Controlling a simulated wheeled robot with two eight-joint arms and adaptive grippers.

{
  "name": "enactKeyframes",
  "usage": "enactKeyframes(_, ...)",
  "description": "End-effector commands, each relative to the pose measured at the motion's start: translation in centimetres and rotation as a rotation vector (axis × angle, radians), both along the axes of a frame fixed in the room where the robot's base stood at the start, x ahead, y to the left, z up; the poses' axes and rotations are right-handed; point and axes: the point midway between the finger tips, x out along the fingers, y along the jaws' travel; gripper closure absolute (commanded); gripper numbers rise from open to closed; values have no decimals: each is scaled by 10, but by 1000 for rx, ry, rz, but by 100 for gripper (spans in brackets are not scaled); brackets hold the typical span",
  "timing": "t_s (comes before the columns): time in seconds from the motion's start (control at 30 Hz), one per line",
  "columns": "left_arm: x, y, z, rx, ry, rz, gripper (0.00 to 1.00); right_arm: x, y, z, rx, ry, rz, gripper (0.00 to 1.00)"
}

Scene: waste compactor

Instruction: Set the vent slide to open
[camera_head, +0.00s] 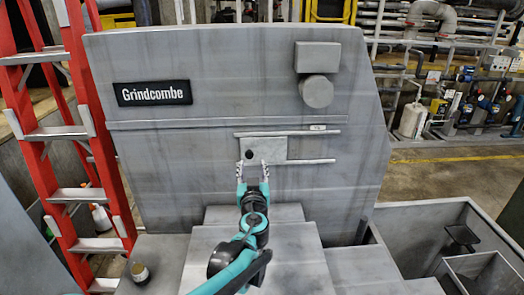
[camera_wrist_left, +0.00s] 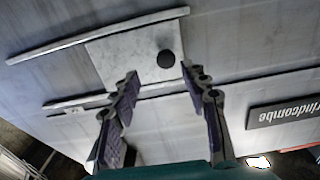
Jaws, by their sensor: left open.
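The vent slide is a pale grey plate (camera_head: 272,150) between two horizontal rails on the front of the grey compactor. It sits toward the left end of the rails. A round black knob (camera_head: 249,154) stands out near its left edge. In the left wrist view the plate (camera_wrist_left: 112,58) and the knob (camera_wrist_left: 166,59) appear rotated, with the knob just beyond the fingertips. My left gripper (camera_head: 252,168) is open in front of the plate's lower left part. Its fingers (camera_wrist_left: 159,74) are spread either side of the knob's line, with nothing visibly held. My right gripper is out of view.
A small label (camera_head: 317,128) is on the upper rail's right part. A grey cylinder (camera_head: 317,92) and box (camera_head: 317,57) protrude above the rails. Grey stepped blocks (camera_head: 262,240) lie below. A red ladder (camera_head: 78,130) stands left; an open grey bin (camera_head: 480,270) is right.

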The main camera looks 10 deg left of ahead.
Motion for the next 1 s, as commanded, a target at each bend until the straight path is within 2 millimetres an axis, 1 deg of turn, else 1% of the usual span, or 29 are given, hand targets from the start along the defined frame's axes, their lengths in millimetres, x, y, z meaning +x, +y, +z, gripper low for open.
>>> enactKeyframes(0.2,36,8,1,0,0,3,55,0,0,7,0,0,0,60)
enactKeyframes(0.3,51,11,1,0,0,1,55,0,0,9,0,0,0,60)
enactKeyframes(0.4,61,13,1,0,0,1,55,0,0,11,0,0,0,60)
enactKeyframes(0.53,68,14,0,0,0,1,55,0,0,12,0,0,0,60)
enactKeyframes(0.77,69,15,0,0,0,1,55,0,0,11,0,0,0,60)
enactKeyframes(0.8,69,15,0,0,0,1,60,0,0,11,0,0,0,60)
enactKeyframes(0.87,69,14,0,0,0,1,76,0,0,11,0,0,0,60)
enactKeyframes(0.9,69,14,0,0,0,1,86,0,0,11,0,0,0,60)
enactKeyframes(0.93,69,14,0,0,0,1,94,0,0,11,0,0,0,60)
enactKeyframes(0.97,69,14,0,0,0,1,100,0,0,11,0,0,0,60)
enactKeyframes(1.0,69,14,0,0,0,1,100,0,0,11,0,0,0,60)
